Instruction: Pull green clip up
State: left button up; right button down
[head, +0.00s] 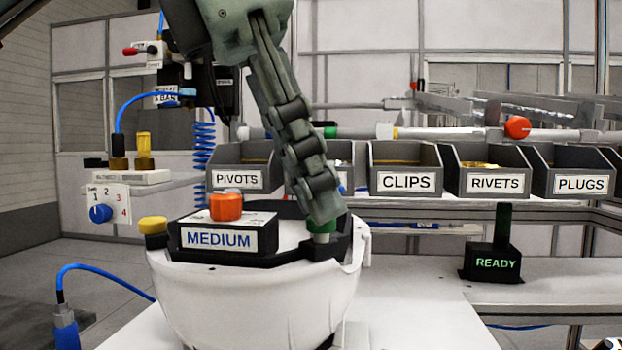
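A white helmet shell (250,300) sits upside down on the bench, with a black fixture labelled MEDIUM (217,239) across its top. The green clip (321,228) stands at the right end of the fixture. My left gripper (322,212) comes down from above, its fingertips right at the top of the green clip and covering part of it. The fingers are seen side-on, one hiding the other, so I cannot tell whether they are open, shut or touching the clip. My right gripper is out of view.
An orange knob (226,207) and a yellow knob (153,226) are on the fixture's middle and left. A black READY stand (493,262) is at the right. The bench between it and the shell is clear.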

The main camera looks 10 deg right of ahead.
pick_arm(q)
jog(key=shift+o, duration=1.2)
jog(key=shift+f, duration=0.1)
jog(key=v, duration=1.2)
